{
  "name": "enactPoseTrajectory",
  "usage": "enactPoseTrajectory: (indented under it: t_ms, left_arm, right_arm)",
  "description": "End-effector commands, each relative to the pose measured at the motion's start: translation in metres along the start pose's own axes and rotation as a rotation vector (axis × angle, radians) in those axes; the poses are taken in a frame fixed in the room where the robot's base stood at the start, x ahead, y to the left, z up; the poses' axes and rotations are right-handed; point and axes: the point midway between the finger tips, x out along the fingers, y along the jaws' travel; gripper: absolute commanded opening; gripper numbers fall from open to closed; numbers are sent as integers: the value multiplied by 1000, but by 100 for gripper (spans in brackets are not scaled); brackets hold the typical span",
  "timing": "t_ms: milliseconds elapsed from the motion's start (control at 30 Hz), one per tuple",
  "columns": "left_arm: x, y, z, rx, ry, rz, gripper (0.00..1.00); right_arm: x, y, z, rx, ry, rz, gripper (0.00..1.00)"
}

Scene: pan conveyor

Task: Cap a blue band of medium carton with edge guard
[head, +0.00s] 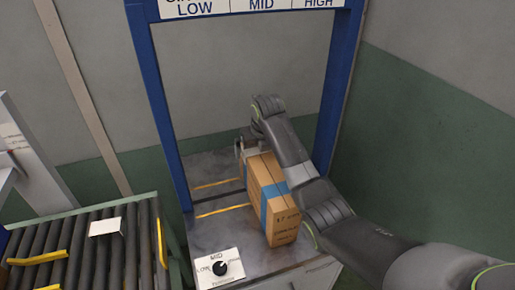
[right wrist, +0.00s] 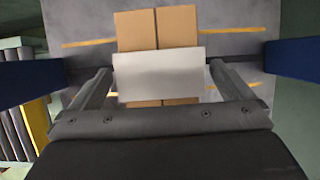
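The medium carton (head: 283,228) stands under the blue arch, with a blue band (head: 263,202) around its middle. It also shows in the right wrist view (right wrist: 178,27), where its band is hidden. My right gripper (head: 248,147) is at the carton's far upper end. In the right wrist view its fingers (right wrist: 160,75) sit at both ends of a pale edge guard (right wrist: 158,72) and appear shut on it. The guard lies across the view of the carton's middle; whether it touches the carton I cannot tell. My left gripper is not in view.
The blue arch (head: 165,110) frames the grey table (head: 215,235). A dial panel (head: 230,280) labelled LOW and MID is at the table's front. At left, a roller conveyor (head: 75,270) carries a white piece (head: 105,227) and has yellow rails.

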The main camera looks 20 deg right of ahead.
Motion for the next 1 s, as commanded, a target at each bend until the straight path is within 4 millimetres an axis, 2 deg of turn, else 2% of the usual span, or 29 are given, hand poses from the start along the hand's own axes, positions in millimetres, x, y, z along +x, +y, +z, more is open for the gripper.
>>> enactPoseTrajectory:
  t_ms: [233,367,467,700,800,1000]
  left_arm:
    - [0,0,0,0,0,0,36]
    - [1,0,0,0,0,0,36]
    - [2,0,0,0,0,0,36]
    - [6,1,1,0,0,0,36]
    - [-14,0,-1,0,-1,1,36]
    - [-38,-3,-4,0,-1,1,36]
  right_arm:
    - [-2,0,0,0,-1,0,100]
    - [-12,0,1,0,-3,0,100]
    - [-29,0,1,-1,-6,0,100]
    - [-88,0,2,-2,-8,-1,100]
    - [-107,0,3,-1,-1,0,100]
    - [-129,0,2,0,2,0,100]
